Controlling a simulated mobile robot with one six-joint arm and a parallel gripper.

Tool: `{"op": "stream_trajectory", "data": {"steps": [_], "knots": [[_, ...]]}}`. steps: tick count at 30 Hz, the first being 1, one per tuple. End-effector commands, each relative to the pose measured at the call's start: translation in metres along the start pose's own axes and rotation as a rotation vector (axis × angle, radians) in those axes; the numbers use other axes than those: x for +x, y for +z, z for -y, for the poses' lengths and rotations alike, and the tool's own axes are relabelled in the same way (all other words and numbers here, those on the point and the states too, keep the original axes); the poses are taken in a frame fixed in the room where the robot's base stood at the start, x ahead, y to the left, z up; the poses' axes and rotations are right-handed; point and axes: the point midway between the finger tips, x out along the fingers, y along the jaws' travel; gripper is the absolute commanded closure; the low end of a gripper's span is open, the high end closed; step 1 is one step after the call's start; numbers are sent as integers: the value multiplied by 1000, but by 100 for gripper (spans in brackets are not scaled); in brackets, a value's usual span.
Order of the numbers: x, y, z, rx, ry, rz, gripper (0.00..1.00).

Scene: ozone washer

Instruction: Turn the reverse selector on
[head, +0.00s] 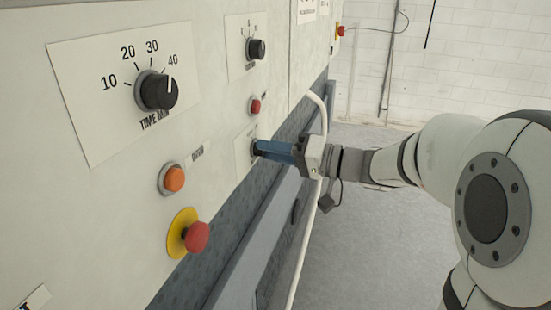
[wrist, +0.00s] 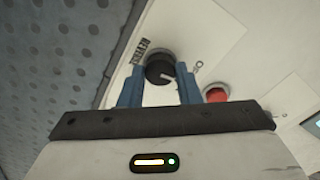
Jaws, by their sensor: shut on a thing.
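The selector is a round black knob (wrist: 160,69) with a white pointer line, mounted on a white plate on the machine's panel. In the wrist view it sits between the two blue fingers of my gripper (wrist: 160,80), which are shut on it. Its pointer slants towards the lower right in that view. In the head view my gripper (head: 260,149) reaches the panel from the right, and its fingers hide most of the knob.
A red button (wrist: 215,94) lies close to the right finger; it also shows in the head view (head: 255,106). The panel also carries a large time dial (head: 157,91), a smaller dial (head: 256,48), an orange button (head: 173,179) and a red emergency stop (head: 196,236). A pale hose (head: 308,225) hangs below my gripper.

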Motion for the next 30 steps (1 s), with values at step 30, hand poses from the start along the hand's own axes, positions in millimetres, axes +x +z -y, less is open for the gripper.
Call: {"op": "stream_trajectory", "data": {"steps": [30], "knots": [[1,-1,2,513,4,10,93]]}}
